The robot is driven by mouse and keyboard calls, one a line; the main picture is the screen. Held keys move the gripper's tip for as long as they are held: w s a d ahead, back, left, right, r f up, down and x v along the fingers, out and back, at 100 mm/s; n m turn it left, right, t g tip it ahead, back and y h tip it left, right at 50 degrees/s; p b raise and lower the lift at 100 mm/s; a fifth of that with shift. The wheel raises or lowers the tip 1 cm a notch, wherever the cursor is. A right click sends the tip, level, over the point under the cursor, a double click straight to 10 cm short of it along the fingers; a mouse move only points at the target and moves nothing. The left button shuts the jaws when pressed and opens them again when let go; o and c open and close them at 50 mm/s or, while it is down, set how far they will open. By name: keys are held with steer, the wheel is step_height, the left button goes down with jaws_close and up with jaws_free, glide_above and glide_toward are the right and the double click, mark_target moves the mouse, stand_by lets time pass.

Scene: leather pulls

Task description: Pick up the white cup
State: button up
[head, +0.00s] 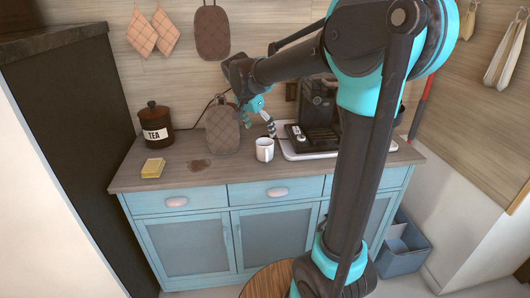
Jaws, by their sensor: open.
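The white cup (264,150) stands upright on the wooden countertop, just left of the tray with the coffee machine. My gripper (257,118) is open and hangs above and behind the cup, apart from it as far as I can see. One finger reaches down toward the right, close to the cup's far side in the picture. The other finger is partly hidden against the brown quilted mitt. Nothing shows between the fingers.
A dark coffee machine (318,112) sits on a white tray (287,152) right of the cup. A brown quilted mitt (222,130) stands left of the gripper. A tea jar (155,125) and a yellow block (153,168) are farther left. The countertop (225,174) front is mostly clear.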

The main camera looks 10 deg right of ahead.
mark_target(264, 143)
steer(key=shift+x, duration=3.95)
steer(key=shift+s+a+f, duration=0.1)
steer(key=shift+s, duration=0.05)
steer(key=shift+c, duration=0.3)
steer(key=c, duration=1.4)
steer(key=shift+o, duration=0.2)
